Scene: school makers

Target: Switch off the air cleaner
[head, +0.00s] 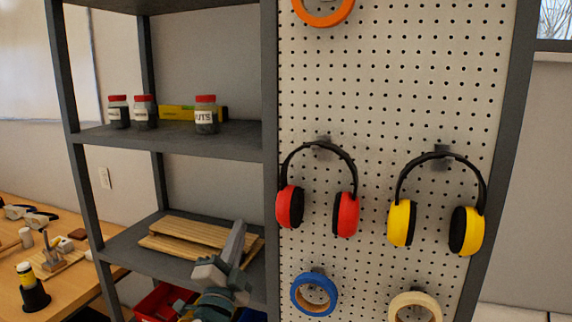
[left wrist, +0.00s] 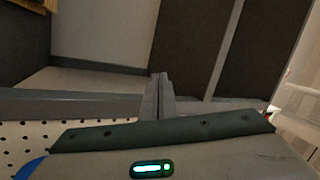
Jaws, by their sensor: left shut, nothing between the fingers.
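I cannot make out an air cleaner in either view. My left gripper (head: 237,232) rises from the bottom of the head view, in front of the grey shelf unit and left of the pegboard. Its fingers are together with nothing between them. The closed fingers also show in the middle of the left wrist view (left wrist: 158,82), pointing toward dark shelf panels, with nothing held. My right gripper is not in view.
The grey shelf unit (head: 167,140) holds jars (head: 206,115) and wooden boards (head: 165,245); a red bin (head: 158,304) is below. The pegboard (head: 375,100) carries red earmuffs (head: 346,214), yellow earmuffs (head: 399,222) and tape rolls (head: 300,305). A workbench (head: 75,290) stands left.

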